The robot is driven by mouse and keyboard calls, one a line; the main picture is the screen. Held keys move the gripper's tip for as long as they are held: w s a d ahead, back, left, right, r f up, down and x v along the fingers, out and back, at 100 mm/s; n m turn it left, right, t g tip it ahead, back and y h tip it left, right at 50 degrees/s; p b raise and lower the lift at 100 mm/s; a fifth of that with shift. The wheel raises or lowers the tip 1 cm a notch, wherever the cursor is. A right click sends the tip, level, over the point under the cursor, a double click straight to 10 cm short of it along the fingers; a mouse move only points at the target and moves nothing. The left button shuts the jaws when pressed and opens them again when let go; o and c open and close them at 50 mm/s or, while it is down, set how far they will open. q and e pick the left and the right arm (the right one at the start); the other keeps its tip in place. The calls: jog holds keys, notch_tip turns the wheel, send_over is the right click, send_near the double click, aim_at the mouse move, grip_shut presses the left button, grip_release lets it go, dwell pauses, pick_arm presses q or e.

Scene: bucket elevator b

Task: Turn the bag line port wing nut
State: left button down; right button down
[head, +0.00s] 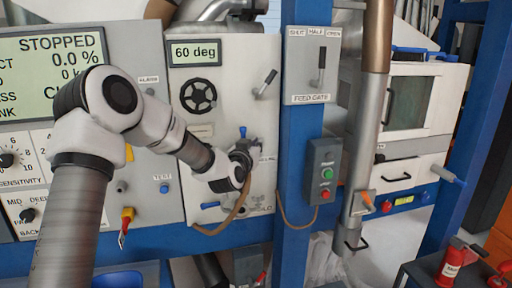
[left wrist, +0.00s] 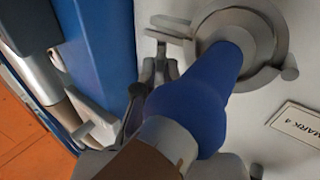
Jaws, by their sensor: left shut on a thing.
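My left gripper (head: 243,156) is at the white machine panel, close against its face and just below a small blue-handled part (head: 243,131). In the left wrist view its dark fingers (left wrist: 158,78) are shut on a small grey piece, which I take to be the wing nut (left wrist: 161,52). The blue sleeve of a hose (left wrist: 205,95) crosses in front and hides much of the grip. The sleeve sits on a round grey port (left wrist: 262,40) with side lugs. The nut cannot be made out in the head view. My right gripper is not in view.
A brown hose (head: 236,216) hangs below the gripper. A blue post (head: 293,130) stands to the right, with a green and red button box (head: 324,173). A handwheel (head: 198,97) and a lever (head: 267,84) are above. A label (left wrist: 300,127) is beside the port.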

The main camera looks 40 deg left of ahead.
pick_arm(q)
jog(key=shift+r, duration=0.1)
jog(key=c, duration=1.2)
grip_release()
jog(key=shift+d, duration=0.1)
jog(key=shift+o, duration=0.6)
jog(key=shift+w+d, duration=0.15)
jog(key=shift+d, duration=0.05)
jog(key=shift+a, duration=0.1)
